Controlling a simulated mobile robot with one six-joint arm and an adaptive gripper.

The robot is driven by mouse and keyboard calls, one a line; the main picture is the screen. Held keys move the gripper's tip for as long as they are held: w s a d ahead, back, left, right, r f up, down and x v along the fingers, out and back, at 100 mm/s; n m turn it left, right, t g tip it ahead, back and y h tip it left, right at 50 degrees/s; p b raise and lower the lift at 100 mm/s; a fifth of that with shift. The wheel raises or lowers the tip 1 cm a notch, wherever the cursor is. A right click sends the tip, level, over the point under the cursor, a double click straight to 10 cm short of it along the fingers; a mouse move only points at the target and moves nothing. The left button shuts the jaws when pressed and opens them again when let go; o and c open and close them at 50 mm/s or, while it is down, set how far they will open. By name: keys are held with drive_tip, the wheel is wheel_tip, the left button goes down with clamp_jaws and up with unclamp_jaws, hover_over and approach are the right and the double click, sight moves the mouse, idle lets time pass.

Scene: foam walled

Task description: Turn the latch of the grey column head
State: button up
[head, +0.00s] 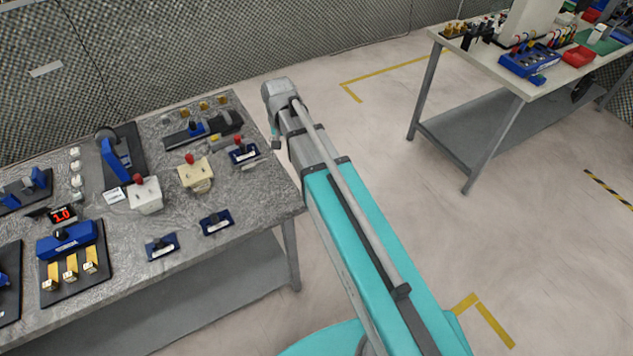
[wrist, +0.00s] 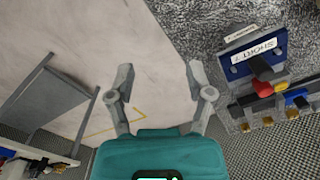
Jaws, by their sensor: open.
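I cannot tell for certain which part is the grey column head. A dark grey rounded piece (head: 226,122) with a blue part (head: 198,130) lies on a black base on the stone-topped table, and its latch is too small to make out. In the wrist view the blue part (wrist: 296,97) shows at the right edge. My gripper (wrist: 160,72) is open and empty, its two fingers spread over bare floor beyond the table edge. In the head view my wrist hangs just off the table's right edge, and the fingers are mostly hidden.
A blue labelled block (head: 243,155) with a red knob stands near the table's right edge; it also shows in the wrist view (wrist: 258,62). A cream box (head: 195,177) and white box (head: 146,197) stand left of it. Another table (head: 470,100) is at the right. Floor between is clear.

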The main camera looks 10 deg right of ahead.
drive_tip(key=s+d+f+n+b, duration=0.2)
drive_tip(key=s+d+f+b, duration=0.3)
drive_tip(key=s, duration=0.5)
drive_tip(key=shift+d+f, duration=0.5)
drive_tip(key=shift+d, duration=0.65)
drive_tip(key=shift+n, duration=0.4)
drive_tip(key=s+d, duration=0.1)
drive_tip(key=s, duration=0.1)
drive_tip(key=s+d, duration=0.1)
drive_tip(key=shift+s+d, duration=0.1)
drive_tip(key=shift+s, duration=0.25)
